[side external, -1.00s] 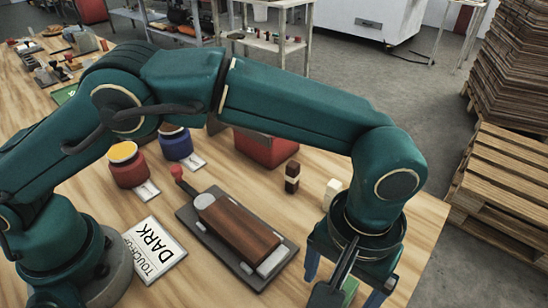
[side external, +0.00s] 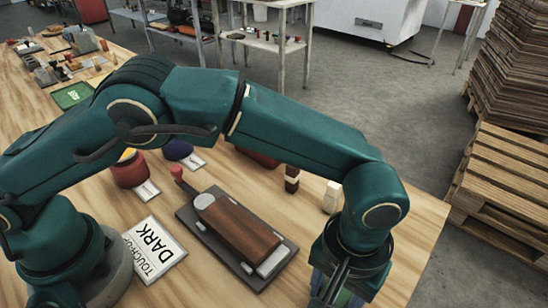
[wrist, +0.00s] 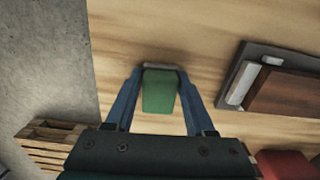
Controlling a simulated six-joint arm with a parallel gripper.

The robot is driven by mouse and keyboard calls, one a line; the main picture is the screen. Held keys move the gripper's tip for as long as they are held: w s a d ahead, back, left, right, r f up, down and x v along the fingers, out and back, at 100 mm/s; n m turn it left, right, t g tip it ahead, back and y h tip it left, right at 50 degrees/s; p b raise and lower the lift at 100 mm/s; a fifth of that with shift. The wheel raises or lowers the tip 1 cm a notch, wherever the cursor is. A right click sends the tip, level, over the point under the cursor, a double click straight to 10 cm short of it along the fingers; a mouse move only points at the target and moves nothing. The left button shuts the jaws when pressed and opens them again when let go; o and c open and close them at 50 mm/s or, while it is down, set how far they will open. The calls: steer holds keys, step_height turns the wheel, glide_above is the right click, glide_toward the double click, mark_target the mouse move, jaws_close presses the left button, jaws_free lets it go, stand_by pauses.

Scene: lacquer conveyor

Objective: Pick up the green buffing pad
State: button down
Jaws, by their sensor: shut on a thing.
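The green buffing pad (wrist: 159,92) is a small green block with a grey strip along its far edge. In the wrist view it lies between the two blue fingers of my gripper (wrist: 159,73), which is shut on it. In the side view my gripper (side external: 336,287) is low over the right front part of the table, and only a sliver of green shows between its fingers. I cannot tell whether the pad is touching the table.
A dark tray with a brown wooden block (side external: 238,230) sits left of my gripper. A white block (side external: 332,197) and a dark-and-light block (side external: 292,179) stand behind. A "DARK" card (side external: 154,248), red jar (side external: 130,170) and blue jar (side external: 178,150) are farther left.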

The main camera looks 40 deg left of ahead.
steer(key=shift+r, duration=0.15)
steer(key=shift+r, duration=0.65)
step_height(320, 180, up, 2)
steer(key=shift+r, duration=0.2)
steer(key=w+a+r, duration=0.4)
steer(key=a+r, duration=0.3)
steer(key=a, duration=0.3)
steer(key=shift+w+a, duration=0.25)
steer(key=shift+a, duration=0.15)
